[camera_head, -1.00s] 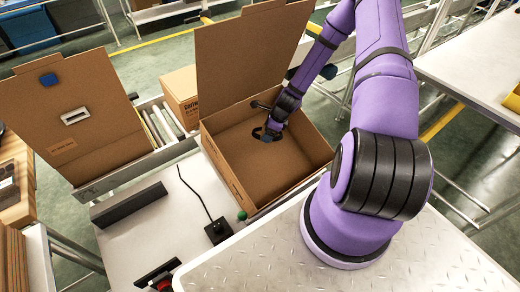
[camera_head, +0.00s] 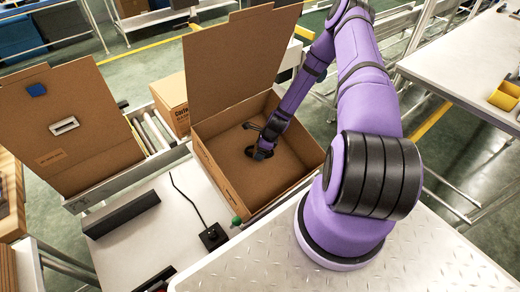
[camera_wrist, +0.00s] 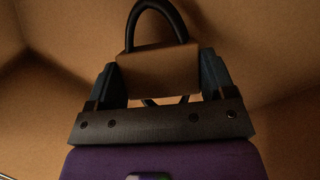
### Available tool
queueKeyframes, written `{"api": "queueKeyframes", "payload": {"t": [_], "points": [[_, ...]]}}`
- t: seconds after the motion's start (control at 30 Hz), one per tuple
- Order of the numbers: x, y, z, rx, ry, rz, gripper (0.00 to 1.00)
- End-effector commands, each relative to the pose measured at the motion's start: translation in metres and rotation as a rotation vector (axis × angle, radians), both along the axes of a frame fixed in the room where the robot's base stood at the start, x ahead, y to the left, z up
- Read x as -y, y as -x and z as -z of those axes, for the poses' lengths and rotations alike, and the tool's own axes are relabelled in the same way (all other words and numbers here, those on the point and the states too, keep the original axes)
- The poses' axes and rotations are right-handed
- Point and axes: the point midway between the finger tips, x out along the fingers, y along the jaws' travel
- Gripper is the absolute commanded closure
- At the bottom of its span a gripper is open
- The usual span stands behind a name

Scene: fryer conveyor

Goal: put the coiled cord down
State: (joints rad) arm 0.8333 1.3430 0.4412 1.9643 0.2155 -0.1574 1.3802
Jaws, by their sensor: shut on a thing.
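My gripper (camera_head: 262,150) is down inside the open cardboard box (camera_head: 224,178), near the middle of its floor. In the wrist view its two blue-grey fingers (camera_wrist: 160,78) are shut on the coiled cord (camera_wrist: 158,12). A black loop of the cord stands out past the fingertips, with a brown band or block between the fingers. In the head view the cord (camera_head: 260,152) is a small dark shape at the gripper, close to the box floor. I cannot tell whether it touches the floor. The gripper hides part of the cord.
The box's tall lid (camera_head: 240,62) stands up at the back. Another upright cardboard panel (camera_head: 65,120) is at the left. A smaller closed carton (camera_head: 172,98) is behind. A black device with a cable (camera_head: 212,237) lies on the white table (camera_head: 150,232) in front.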

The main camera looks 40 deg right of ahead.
Motion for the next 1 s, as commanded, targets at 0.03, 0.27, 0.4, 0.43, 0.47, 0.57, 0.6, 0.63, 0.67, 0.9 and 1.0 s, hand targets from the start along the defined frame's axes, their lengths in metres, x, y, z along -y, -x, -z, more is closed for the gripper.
{"api": "queueKeyframes", "payload": {"t": [0.03, 0.27, 0.4, 0.43, 0.47, 0.57, 0.6, 0.63, 0.67, 0.9, 1.0], "points": [[0.0, 0.0, 0.001, 0.0, 0.0, 0.0, 0.54], [0.0, 0.0, 0.007, 0.0, 0.0, 0.0, 0.54], [0.0, 0.0, 0.006, 0.0, 0.0, 0.0, 0.0], [0.0, 0.0, 0.006, 0.0, 0.0, 0.0, 0.0], [0.0, 0.0, 0.006, 0.0, 0.0, 0.0, 0.0], [0.0, 0.0, 0.006, 0.0, 0.0, 0.0, 0.0], [0.0, 0.0, 0.006, 0.0, 0.0, 0.0, 0.0], [0.0, 0.0, 0.006, 0.0, 0.0, 0.0, 0.0], [0.0, 0.0, 0.005, 0.0, 0.0, 0.0, 0.0], [0.007, 0.005, -0.021, 0.001, 0.001, 0.002, 0.0], [0.013, 0.01, -0.039, 0.0, 0.002, 0.002, 0.0]]}}
